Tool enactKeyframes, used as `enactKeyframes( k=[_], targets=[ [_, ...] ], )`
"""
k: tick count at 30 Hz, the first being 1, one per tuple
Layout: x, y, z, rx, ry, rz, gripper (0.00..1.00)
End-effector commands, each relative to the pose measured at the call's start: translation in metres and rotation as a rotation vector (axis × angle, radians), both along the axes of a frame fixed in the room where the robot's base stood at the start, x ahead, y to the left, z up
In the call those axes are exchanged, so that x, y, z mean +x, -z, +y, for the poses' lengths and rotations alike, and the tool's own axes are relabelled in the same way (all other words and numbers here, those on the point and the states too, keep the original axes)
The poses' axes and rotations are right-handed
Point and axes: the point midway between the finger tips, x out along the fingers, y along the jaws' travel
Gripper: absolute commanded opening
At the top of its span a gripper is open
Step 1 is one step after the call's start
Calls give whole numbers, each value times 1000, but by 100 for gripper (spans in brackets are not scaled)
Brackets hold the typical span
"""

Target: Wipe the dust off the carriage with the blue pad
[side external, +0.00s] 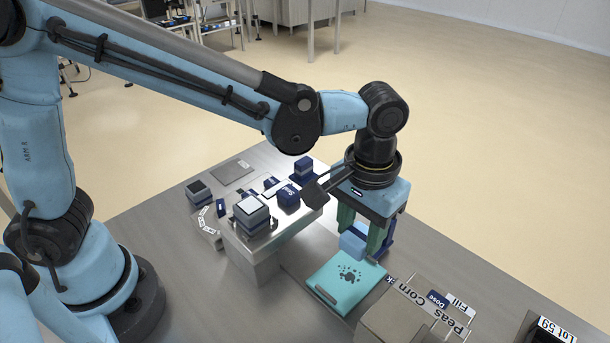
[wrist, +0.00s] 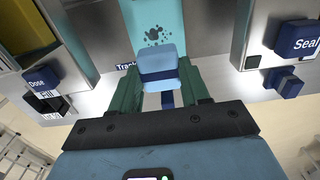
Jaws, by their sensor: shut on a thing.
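The carriage (side external: 326,279) is a flat turquoise plate with a patch of dark dust spots (side external: 350,273) on its top. In the wrist view the carriage (wrist: 172,15) is at the top centre, and the dust (wrist: 158,36) lies just beyond the pad. My gripper (side external: 362,236) has green fingers and is shut on the blue pad (side external: 353,244). The pad (wrist: 158,66) sits between the fingertips in the wrist view, at the carriage's end near the dust. I cannot tell whether the pad touches the carriage.
A metal block with the blue Seal button (side external: 288,196) stands left of the carriage. A grey housing (side external: 392,318) with Peas and Corn labels and a blue Dose button (side external: 438,299) stands right. A dark box labelled Lot 59 (side external: 550,332) is at the lower right. Bare table lies in front.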

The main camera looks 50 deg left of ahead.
Motion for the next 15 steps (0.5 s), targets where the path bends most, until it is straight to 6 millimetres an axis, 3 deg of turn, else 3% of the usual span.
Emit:
enactKeyframes(
  k=[15],
  targets=[
    [0,47,0,0,0,0,21]
  ],
)
